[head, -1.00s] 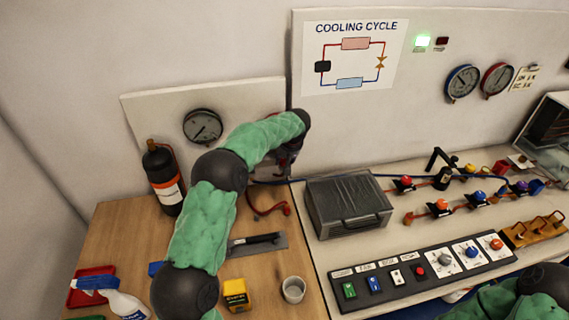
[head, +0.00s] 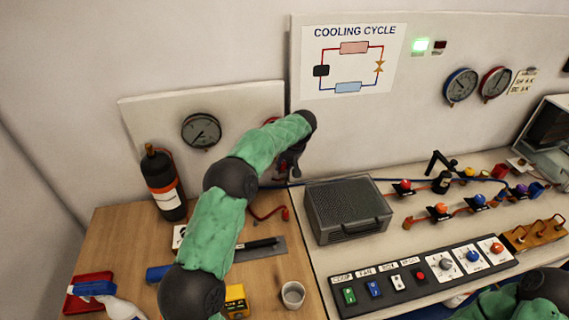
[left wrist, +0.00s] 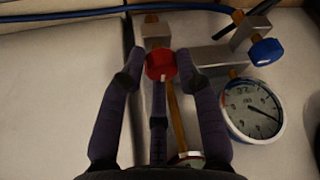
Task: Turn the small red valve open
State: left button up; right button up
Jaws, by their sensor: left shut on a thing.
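The small red valve knob (left wrist: 160,65) shows in the left wrist view, on a metal block with a brass-coloured rod running down from it. My left gripper (left wrist: 162,72) is shut on the knob, with fingers on both sides of it. In the head view my left gripper (head: 289,166) is at the back of the wooden bench, small and partly hidden by my arm. The valve is mostly hidden there. My right arm shows only at the bottom right corner, and its gripper is out of view.
A blue knob (left wrist: 268,51) and a round gauge (left wrist: 252,110) sit just right of the red valve. A grey box (head: 348,208) stands right of my left gripper.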

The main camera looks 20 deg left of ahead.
pick_arm(q)
jog(key=o, duration=1)
jog(key=shift+w+a+r, duration=0.15)
jog(key=shift+a+r, duration=0.25)
jog(key=shift+r, duration=0.05)
jog(key=shift+o, duration=0.5)
jog(key=shift+a+f, duration=0.1)
jog(key=shift+f, duration=0.1)
jog(key=shift+d+f, duration=0.1)
jog(key=shift+d, duration=0.1)
jog(key=shift+d, duration=0.1)
jog(key=v, duration=1.2)
